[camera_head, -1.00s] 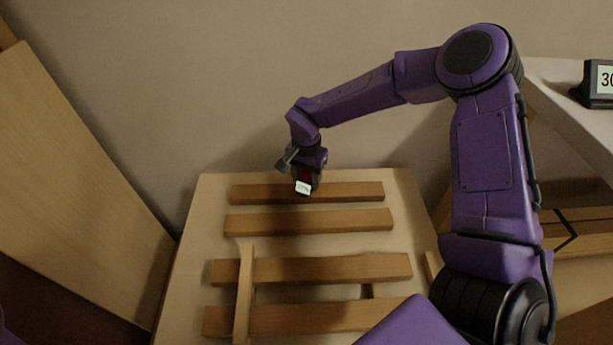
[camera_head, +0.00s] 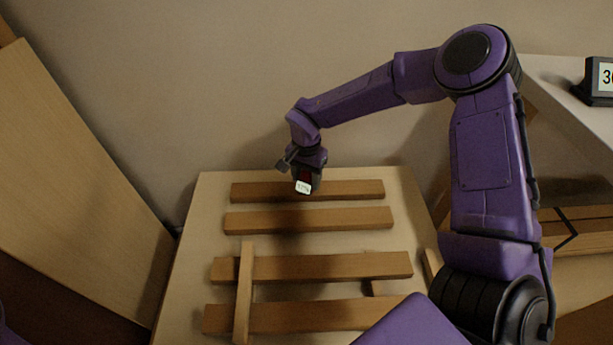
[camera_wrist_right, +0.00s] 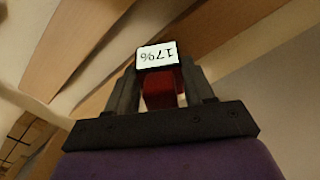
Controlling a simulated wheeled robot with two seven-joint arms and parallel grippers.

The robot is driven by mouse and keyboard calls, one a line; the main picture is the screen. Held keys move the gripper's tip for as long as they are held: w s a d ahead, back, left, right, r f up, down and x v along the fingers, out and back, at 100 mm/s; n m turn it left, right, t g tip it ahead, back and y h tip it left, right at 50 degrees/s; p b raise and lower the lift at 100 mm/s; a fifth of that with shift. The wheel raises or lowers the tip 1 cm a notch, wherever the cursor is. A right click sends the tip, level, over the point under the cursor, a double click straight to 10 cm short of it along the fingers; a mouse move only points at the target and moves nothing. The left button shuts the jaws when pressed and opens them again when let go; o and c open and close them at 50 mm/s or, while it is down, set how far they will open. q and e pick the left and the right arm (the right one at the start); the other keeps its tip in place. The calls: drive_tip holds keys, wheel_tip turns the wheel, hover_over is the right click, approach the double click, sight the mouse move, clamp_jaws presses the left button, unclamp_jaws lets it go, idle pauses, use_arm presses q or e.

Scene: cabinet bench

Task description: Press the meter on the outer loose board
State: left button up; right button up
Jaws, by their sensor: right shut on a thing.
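My right gripper (camera_head: 305,178) is shut on a small red and black meter with a white display (camera_head: 303,187). The meter also shows in the right wrist view (camera_wrist_right: 158,57), between the fingers, its display reading 17% upside down. In the head view the gripper and meter are over the farthest board (camera_head: 350,190); I cannot tell whether the meter touches it. Several wooden boards lie across a pale bench top, among them a second board (camera_head: 345,218), a third (camera_head: 340,266) and the nearest (camera_head: 300,317). My left gripper is not in view.
A short stick (camera_head: 244,290) lies across the two nearer boards at the left. A display reading 30 (camera_head: 604,78) stands on a white shelf (camera_head: 560,75) at the right. A large wooden panel (camera_head: 75,170) leans at the left. The wall is close behind the bench.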

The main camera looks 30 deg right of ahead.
drive_tip(key=shift+p, duration=0.4)
idle(1.3)
wheel_tip(320, 180, up, 7)
drive_tip(key=p, duration=0.8)
idle(0.8)
